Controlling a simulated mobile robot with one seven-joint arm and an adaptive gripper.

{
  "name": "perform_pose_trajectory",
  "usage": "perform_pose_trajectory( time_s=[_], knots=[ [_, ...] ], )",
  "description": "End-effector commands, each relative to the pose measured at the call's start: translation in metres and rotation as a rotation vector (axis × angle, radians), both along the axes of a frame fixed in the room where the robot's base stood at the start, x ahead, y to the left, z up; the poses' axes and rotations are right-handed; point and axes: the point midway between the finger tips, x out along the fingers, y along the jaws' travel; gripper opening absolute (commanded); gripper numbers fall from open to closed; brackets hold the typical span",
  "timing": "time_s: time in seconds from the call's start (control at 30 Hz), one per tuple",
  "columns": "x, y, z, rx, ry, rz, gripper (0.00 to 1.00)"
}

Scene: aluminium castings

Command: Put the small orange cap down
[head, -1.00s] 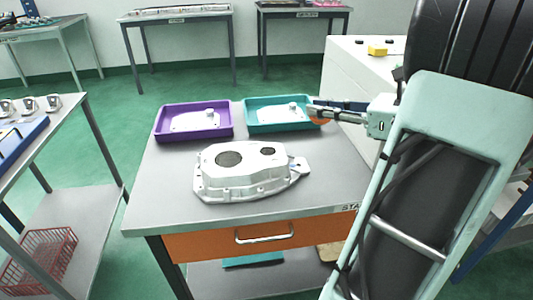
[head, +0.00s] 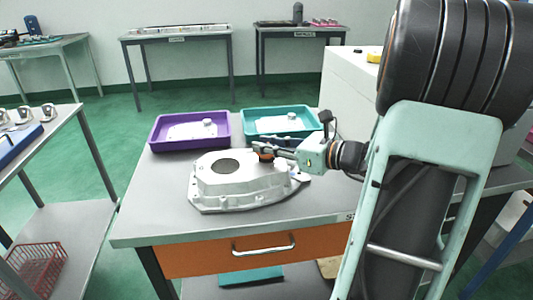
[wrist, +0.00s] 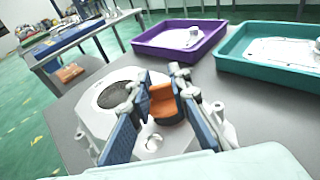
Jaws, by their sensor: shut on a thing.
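The small orange cap (wrist: 162,102) is between the fingers of my gripper (wrist: 158,112) in the wrist view. In the head view my gripper (head: 272,153) holds the cap (head: 265,154) at the right part of the top of the silver casting (head: 213,184). The gripper is shut on the cap. I cannot tell whether the cap touches the casting. The casting lies on the grey table, with a dark round opening (wrist: 121,88) to the left of the cap. Its smaller opening, at the right, is hidden by the gripper.
A purple tray (head: 154,138) and a teal tray (head: 316,124) stand at the table's back, each with a pale part inside. The table's front left (head: 150,225) is clear. A shelf with a red basket (head: 35,270) stands at the left.

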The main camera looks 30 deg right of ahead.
Motion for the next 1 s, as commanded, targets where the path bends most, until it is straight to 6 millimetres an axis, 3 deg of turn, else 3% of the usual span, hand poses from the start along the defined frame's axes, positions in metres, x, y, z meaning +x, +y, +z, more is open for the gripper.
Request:
perform_pose_trajectory(
  time_s=[0.03, 0.1, 0.53, 0.57, 0.7, 1.0],
  knots=[
    [-0.0002, -0.0006, -0.0110, 0.002, 0.001, -0.002, 0.09],
    [-0.0002, -0.0006, -0.0145, 0.000, 0.000, -0.001, 0.09],
    [-0.0002, -0.0005, -0.0197, 0.000, -0.001, 0.000, 0.09],
    [-0.0003, -0.0005, -0.0196, 0.000, -0.001, 0.000, 0.18],
    [-0.0003, -0.0006, -0.0188, 0.000, -0.001, -0.001, 0.34],
    [-0.0003, -0.0008, -0.0171, -0.001, -0.001, -0.001, 0.35]
  ],
)
